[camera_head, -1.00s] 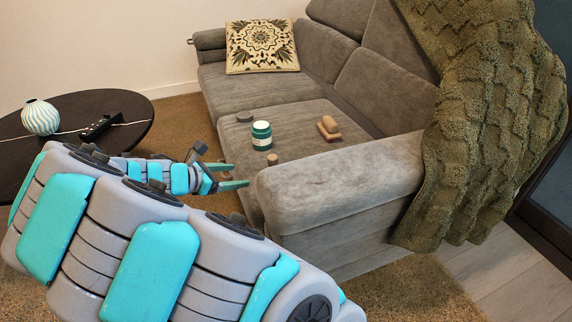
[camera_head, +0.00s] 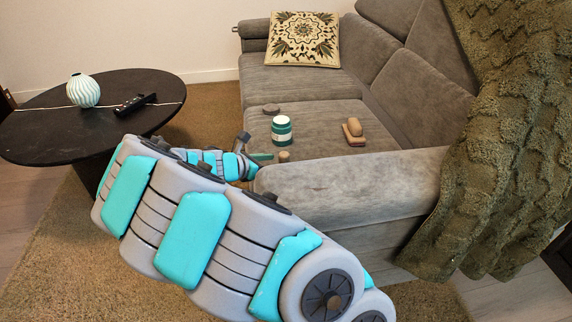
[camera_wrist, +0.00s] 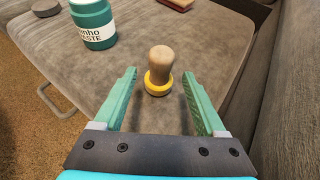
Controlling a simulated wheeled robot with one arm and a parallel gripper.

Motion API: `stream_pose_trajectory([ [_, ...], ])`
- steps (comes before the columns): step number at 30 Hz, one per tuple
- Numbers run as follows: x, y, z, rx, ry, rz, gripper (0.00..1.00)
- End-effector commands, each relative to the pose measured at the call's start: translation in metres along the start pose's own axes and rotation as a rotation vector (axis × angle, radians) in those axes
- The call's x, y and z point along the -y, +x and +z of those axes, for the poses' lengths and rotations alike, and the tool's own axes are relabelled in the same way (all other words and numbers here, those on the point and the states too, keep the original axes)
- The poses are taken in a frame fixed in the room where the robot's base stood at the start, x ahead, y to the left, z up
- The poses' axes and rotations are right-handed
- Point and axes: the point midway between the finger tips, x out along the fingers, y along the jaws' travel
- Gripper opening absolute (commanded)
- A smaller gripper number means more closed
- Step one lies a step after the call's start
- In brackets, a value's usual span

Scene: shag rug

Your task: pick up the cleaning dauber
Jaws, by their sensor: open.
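The cleaning dauber looks like a small wooden knob with a yellow ring near its base. It stands upright on the grey sofa seat, close to the near armrest, in the head view (camera_head: 284,156) and ahead of my gripper in the wrist view (camera_wrist: 160,62). My gripper (camera_wrist: 160,88) is open, with one green finger to each side of the line to the dauber. The dauber is at the far end of the gap, near the fingertips, and I see no contact. In the head view my gripper (camera_head: 264,158) is left of the dauber, partly hidden by the armrest.
A green jar (camera_head: 281,130) with a white lid stands behind the dauber, left of it in the wrist view. A wooden brush-like block (camera_head: 354,134) and a flat round disc (camera_head: 271,110) lie on the seat. The armrest (camera_head: 350,185) is close on the right.

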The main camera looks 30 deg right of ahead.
Motion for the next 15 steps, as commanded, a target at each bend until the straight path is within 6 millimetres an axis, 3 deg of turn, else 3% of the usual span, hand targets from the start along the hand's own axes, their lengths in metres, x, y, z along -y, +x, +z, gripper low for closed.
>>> stream_pose_trajectory([
  [7, 0.002, 0.035, 0.002, 0.002, -0.001, -0.006, 0.73],
  [15, 0.001, 0.046, 0.002, 0.000, -0.001, -0.001, 0.73],
])
